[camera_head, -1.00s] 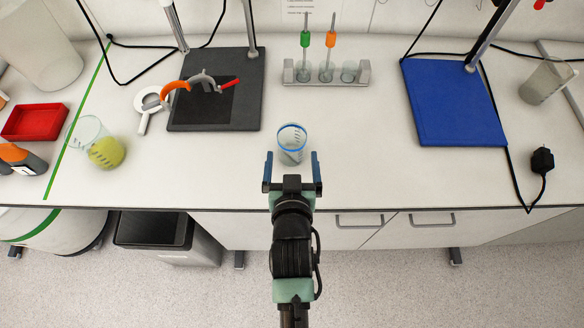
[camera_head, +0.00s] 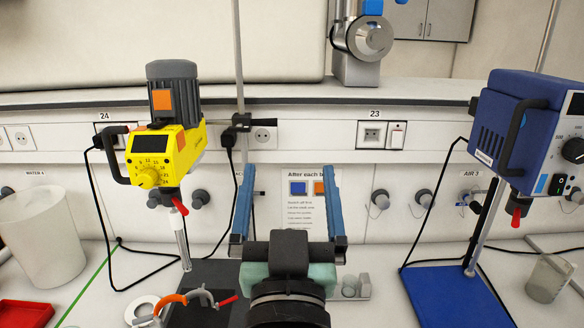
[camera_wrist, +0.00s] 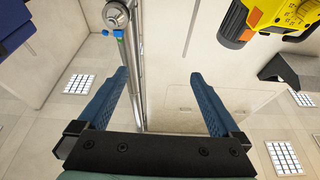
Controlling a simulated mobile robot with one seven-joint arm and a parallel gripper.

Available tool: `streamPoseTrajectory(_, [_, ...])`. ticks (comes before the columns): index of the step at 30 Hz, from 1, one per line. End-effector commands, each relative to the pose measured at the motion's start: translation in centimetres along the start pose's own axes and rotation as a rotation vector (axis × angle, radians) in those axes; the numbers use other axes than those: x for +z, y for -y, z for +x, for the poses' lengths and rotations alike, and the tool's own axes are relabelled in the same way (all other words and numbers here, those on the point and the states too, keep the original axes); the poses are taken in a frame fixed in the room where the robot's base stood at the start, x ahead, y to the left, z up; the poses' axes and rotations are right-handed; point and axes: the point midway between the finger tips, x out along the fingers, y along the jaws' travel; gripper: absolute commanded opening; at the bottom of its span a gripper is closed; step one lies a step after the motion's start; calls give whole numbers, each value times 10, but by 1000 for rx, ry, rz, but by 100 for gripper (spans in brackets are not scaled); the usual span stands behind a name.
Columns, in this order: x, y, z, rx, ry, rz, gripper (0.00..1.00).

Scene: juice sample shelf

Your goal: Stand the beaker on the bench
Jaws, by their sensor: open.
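My gripper (camera_head: 288,180) is raised in front of the back wall, open, with its two blue fingers pointing up and nothing between them. In the wrist view my gripper (camera_wrist: 160,78) is also open and empty, facing the upper wall and ceiling. A clear beaker (camera_head: 549,278) with markings stands at the far right of the bench (camera_head: 385,300), well away from my gripper. The blue-rimmed beaker that was near the bench's front is not in view now. That part of the bench is below the picture or behind my arm.
A yellow stirrer motor (camera_head: 165,150) hangs on a stand at left. A blue stirrer unit (camera_head: 525,130) stands over a blue base plate (camera_head: 450,297) at right. A white container (camera_head: 40,237) and red tray (camera_head: 25,314) are far left. A tube rack (camera_head: 362,287) is partly behind my gripper.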

Motion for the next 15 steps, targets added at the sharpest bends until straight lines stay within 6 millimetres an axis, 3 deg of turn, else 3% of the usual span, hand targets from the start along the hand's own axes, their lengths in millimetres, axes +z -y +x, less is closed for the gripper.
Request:
streamPoseTrajectory(1, [-53, 0, 3, 0, -105, -3, 100])
streamPoseTrajectory(3, [-111, 0, -1, -2, -219, -9, 100])
streamPoseTrajectory(6, [-172, 1, -13, -4, -343, -16, 100])
streamPoseTrajectory(10, [-213, 1, -27, -5, -431, -24, 100])
streamPoseTrajectory(15, [-223, 2, -31, -6, -455, -27, 100])
